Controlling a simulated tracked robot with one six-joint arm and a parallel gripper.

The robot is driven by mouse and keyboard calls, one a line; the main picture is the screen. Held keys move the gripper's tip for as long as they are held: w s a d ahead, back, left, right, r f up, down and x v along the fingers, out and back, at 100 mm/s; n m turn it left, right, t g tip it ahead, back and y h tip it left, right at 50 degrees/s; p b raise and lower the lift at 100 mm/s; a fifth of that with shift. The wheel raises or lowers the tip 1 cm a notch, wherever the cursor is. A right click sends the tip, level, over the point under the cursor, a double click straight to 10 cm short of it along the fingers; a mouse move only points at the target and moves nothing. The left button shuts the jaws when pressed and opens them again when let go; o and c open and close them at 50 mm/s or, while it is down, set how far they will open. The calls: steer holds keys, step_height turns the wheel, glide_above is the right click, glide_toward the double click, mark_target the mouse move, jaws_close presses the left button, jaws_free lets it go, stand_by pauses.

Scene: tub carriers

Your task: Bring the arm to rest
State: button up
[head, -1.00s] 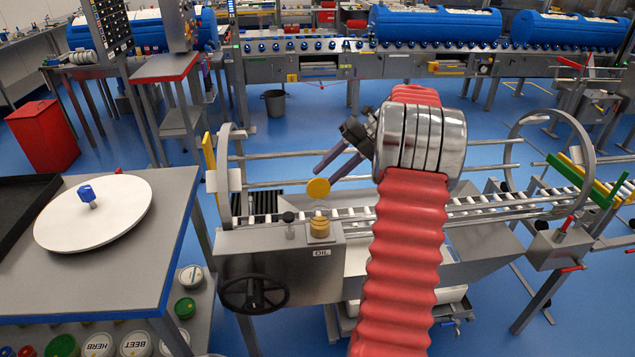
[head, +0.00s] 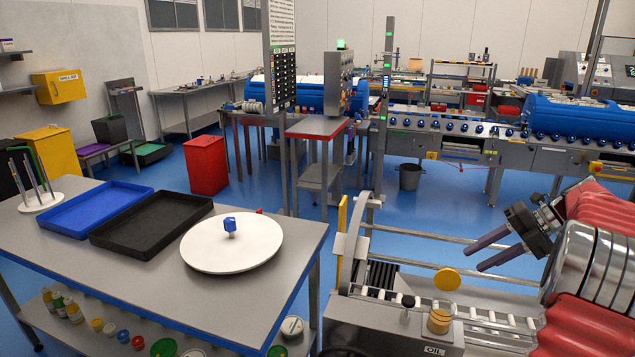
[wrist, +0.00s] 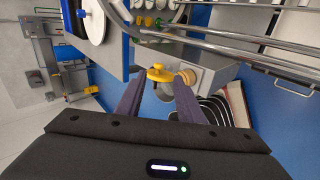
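My gripper (head: 474,258) is at the right of the head view, its two dark purple fingers apart and pointing left. It is above the roller conveyor, with nothing between the fingers. My red ribbed arm with its metal rings fills the right edge. The gripper also shows in the wrist view (wrist: 158,76), fingers spread. A yellow disc (wrist: 158,73) appears beyond the fingertips there, not gripped.
A grey table (head: 130,275) at left holds a blue tray (head: 72,222), a black tray (head: 125,241) and a white disc (head: 205,252) with a blue knob. A hoop (head: 350,235) and rails (head: 425,262) stand close to the gripper. A red bin (head: 206,165) stands behind.

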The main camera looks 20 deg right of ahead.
steer(key=s+a+r+n+g+h, duration=0.1)
steer(key=a+r+n+h, duration=0.15)
steer(key=a+n, duration=0.85)
steer(key=s+a+r+n+g+h, duration=0.15)
steer(key=a+r+n, duration=0.25)
steer(key=a+n, duration=0.7)
steer(key=s+a+f+n+t+h, duration=0.1)
steer(key=s+a+f+n, duration=0.1)
steer(key=s+a+n, duration=0.5)
steer(key=s+a+f+n+t+h, duration=0.2)
steer(key=s+a+n, duration=0.6)
steer(key=a+n, duration=0.4)
steer(key=shift+f+n+h, duration=0.3)
steer(key=shift+f+n, duration=0.4)
steer(key=shift+n, duration=0.3)
steer(key=shift+s+a, duration=0.1)
